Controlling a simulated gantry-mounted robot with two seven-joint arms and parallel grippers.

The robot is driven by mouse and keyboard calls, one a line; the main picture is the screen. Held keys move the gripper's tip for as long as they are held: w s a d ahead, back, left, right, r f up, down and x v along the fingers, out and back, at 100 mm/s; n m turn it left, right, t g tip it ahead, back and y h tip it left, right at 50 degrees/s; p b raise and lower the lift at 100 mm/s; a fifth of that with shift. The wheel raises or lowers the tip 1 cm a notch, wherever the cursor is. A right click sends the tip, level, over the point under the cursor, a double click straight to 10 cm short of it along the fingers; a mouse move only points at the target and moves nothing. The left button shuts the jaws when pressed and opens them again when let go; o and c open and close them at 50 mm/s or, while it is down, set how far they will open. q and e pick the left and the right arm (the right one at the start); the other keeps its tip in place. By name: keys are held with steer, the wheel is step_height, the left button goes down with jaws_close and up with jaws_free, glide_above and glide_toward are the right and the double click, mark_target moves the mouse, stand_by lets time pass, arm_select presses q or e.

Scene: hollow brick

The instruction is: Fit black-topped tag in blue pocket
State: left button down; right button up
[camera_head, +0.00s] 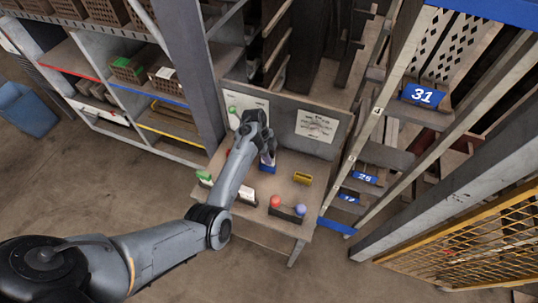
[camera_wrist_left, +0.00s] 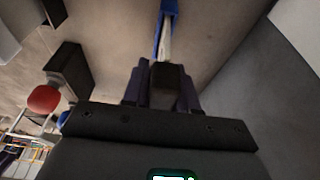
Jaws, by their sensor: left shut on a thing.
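My left gripper (camera_head: 266,150) is over the workbench (camera_head: 231,212), reaching down at the blue pocket (camera_head: 267,168). In the left wrist view the left gripper (camera_wrist_left: 161,88) is shut on the black top of the tag (camera_wrist_left: 172,76). The tag's pale body shows beyond the fingers, lined up with the blue pocket (camera_wrist_left: 158,40) and overlapping it in the picture. I cannot tell how deep the tag sits in the pocket. My right gripper is not in view.
A yellow holder (camera_head: 302,178) stands right of the blue pocket. Red (camera_head: 275,202) and purple (camera_head: 299,210) balls stand at the front. A panel with sheets (camera_head: 317,126) closes the back.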

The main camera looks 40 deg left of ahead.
arm_select(q)
steer(key=shift+f+b, duration=0.4)
steer(key=shift+f, duration=0.3)
steer(key=shift+f+b, duration=0.3)
steer(key=shift+f, duration=0.2)
steer(key=c, duration=0.8)
jaws_free()
steer(key=v, duration=1.1)
steer(key=shift+p, duration=0.3)
